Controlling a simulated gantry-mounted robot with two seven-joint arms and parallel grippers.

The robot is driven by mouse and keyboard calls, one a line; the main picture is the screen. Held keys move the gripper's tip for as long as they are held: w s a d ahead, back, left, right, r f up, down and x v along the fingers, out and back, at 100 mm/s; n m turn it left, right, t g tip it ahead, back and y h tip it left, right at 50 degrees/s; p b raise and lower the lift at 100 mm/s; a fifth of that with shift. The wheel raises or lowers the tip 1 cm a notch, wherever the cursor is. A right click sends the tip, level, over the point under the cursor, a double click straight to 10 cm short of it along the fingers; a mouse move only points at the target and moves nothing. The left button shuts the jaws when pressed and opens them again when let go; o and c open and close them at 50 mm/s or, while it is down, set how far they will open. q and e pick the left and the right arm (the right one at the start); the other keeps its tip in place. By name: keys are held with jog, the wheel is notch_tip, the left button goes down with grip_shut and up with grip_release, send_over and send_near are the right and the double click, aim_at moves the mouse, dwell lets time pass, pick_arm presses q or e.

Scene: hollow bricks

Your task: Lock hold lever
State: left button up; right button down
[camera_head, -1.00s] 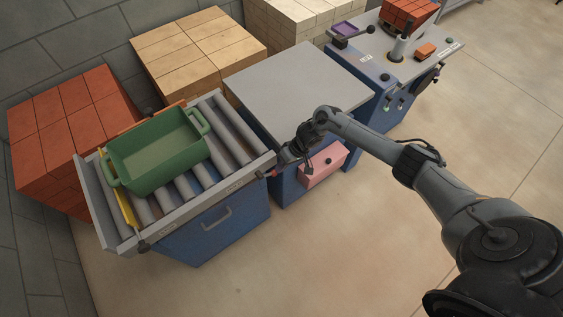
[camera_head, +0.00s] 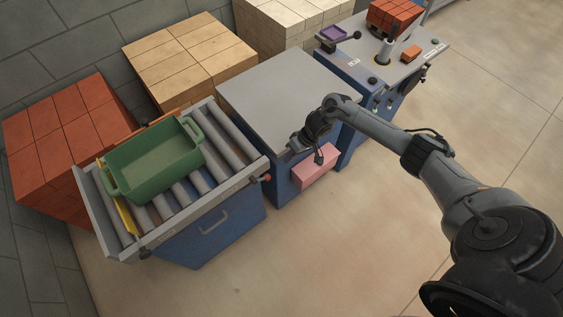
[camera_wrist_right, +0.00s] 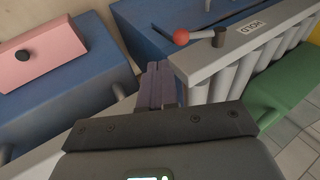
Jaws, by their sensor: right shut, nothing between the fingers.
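The hold lever, with a red ball knob, sits on the grey end of the roller conveyor's front rail (camera_head: 215,205). In the head view its red knob (camera_head: 266,178) is at the rail's right end. In the right wrist view the lever (camera_wrist_right: 203,36) lies sideways beside a HOLD label (camera_wrist_right: 251,26), its dark pivot to the right of the ball. My right gripper (camera_head: 294,147) is shut and empty, apart from the lever, near the grey table's front corner. Its closed fingers (camera_wrist_right: 159,86) show in the wrist view, below and left of the lever. My left gripper is not in view.
A green bin (camera_head: 153,160) rests on the conveyor rollers. The grey-topped table (camera_head: 285,92) with a pink drawer (camera_head: 315,167) stands right beside the conveyor. Brick stacks (camera_head: 75,135) line the wall behind. The floor in front (camera_head: 330,250) is clear.

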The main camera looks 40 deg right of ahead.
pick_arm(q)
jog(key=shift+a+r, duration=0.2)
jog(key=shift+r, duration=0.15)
pick_arm(e)
jog(key=d+r, duration=0.1)
jog(key=s+d+r, duration=0.1)
jog(key=d+r, duration=0.1)
jog(key=shift+s+d+r, duration=0.2)
jog(key=shift+s+r, duration=0.05)
jog(key=shift+r, duration=0.15)
